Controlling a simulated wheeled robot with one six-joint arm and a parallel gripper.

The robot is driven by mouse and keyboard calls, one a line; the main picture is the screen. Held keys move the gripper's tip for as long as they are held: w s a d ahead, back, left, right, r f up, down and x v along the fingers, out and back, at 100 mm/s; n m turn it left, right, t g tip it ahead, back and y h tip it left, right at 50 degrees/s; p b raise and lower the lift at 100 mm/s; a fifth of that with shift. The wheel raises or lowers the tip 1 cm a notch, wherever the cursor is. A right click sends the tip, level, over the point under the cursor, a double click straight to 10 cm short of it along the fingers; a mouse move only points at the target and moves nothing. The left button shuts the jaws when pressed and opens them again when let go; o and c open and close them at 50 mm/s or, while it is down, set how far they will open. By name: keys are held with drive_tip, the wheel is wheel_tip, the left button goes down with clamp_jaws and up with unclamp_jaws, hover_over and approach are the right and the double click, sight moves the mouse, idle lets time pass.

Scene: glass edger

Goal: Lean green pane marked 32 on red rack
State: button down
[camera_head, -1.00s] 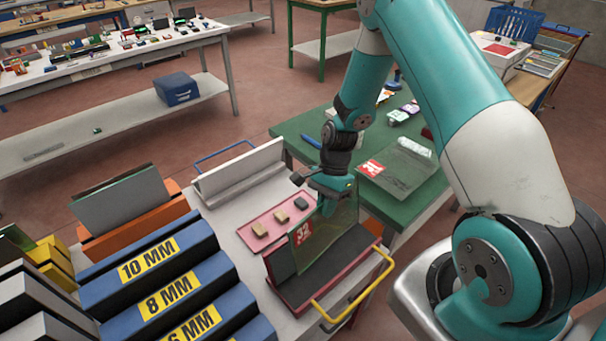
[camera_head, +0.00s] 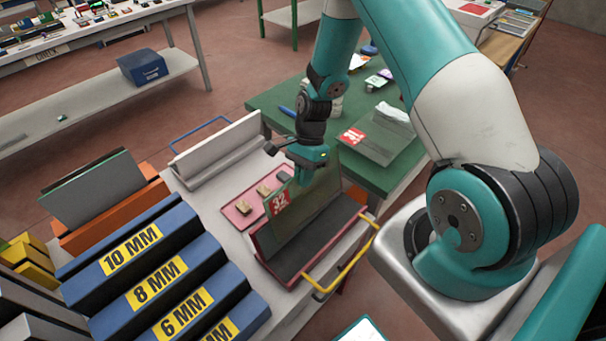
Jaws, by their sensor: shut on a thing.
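The green pane marked 32 (camera_head: 300,205) is a see-through sheet with a red label at its left edge. My gripper (camera_head: 308,163) is shut on its top edge from above. The pane stands steeply tilted over the red rack (camera_head: 262,250), which has a dark base and a red back wall. The pane's lower edge is at the rack's dark base; I cannot tell whether it touches. My gripper hides part of the pane's top edge.
A pink tray (camera_head: 238,221) with small blocks lies behind the rack. A white rack (camera_head: 215,152) stands farther back. Blue stepped blocks (camera_head: 180,235) marked in MM are at left. Another pane with a red label (camera_head: 378,140) lies on the green table (camera_head: 265,103). A yellow handle (camera_head: 345,268) edges the front right.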

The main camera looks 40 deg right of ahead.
sight(304, 193)
drive_tip(key=shift+f+b, duration=2)
drive_tip(key=shift+f, duration=1.2)
drive_tip(key=shift+f, duration=0.25)
drive_tip(key=c, duration=1.2)
unclamp_jaws()
drive_tip(key=shift+r, duration=0.1)
drive_tip(key=shift+w, duration=0.1)
drive_tip(key=shift+w+d+r, duration=0.1)
drive_tip(key=shift+w+r, duration=0.15)
drive_tip(key=s+b+v, duration=0.1)
drive_tip(key=b+v, duration=0.2)
drive_tip(key=v, duration=1.3)
drive_tip(key=shift+d+r, duration=0.25)
drive_tip(key=shift+r, duration=0.1)
